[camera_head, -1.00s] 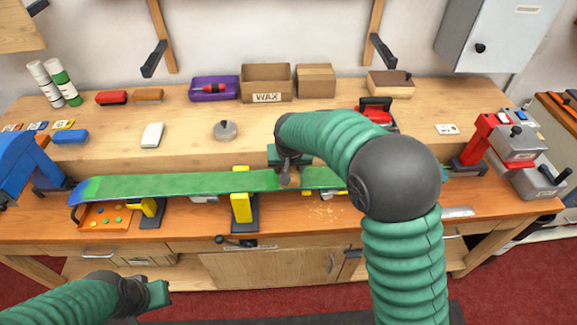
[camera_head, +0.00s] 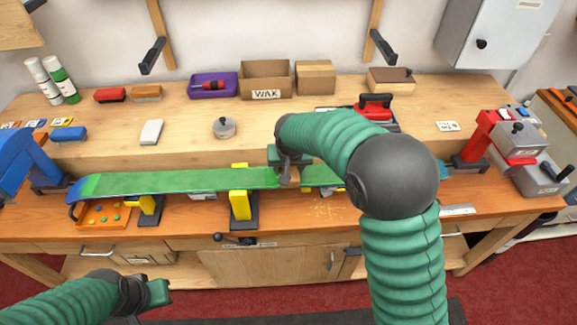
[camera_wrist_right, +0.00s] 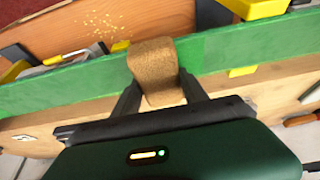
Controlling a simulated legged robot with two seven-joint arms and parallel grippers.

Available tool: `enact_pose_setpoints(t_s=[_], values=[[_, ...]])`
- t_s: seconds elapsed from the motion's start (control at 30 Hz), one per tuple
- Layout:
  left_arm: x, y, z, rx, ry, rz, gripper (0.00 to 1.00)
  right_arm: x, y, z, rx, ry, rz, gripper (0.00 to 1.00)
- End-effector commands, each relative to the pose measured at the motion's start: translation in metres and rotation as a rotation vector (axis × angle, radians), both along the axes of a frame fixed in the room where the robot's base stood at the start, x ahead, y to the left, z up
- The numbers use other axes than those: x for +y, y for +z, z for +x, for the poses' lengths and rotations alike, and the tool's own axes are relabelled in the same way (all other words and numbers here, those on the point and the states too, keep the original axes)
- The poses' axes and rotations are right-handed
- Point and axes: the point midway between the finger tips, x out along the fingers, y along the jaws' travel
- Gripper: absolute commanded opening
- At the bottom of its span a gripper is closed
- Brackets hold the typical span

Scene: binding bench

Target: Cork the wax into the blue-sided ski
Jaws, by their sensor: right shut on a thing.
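The ski (camera_head: 180,184) lies lengthwise across the front of the bench on yellow-topped supports, green face up, with blue at its left tip. It also crosses the wrist view (camera_wrist_right: 60,92). My right gripper (camera_head: 286,178) is shut on a brown cork block (camera_wrist_right: 155,68), near the ski's middle. In the wrist view the cork sits between the two fingers, over the green face; whether it presses on it is hard to tell. My right arm hides part of the ski's right half. My left gripper (camera_head: 160,292) hangs before the bench's front edge, away from the ski; its jaws are unclear.
Yellow crumbs (camera_head: 323,210) lie on the bench in front of the ski. A tray of colored bits (camera_head: 100,221) is below the left tip. A wax box (camera_head: 266,93), a round-handled tin (camera_head: 223,129) and a red-handled tool (camera_head: 375,105) stand on the raised shelf behind.

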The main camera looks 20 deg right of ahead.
Motion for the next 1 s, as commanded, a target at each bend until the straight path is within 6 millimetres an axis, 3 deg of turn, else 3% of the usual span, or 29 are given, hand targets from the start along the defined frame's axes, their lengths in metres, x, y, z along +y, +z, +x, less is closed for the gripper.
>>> enact_pose_setpoints(t_s=[0.33,1.0], values=[[0.0,-0.002,0.0,0.0,0.0,0.0,0.0,0.003,-0.004,0.001,0.0,0.001,0.001,0.18],[0.0,0.003,0.0,0.0,0.0,0.0,0.0,0.056,-0.003,0.015,-0.001,0.002,0.0,0.18]])
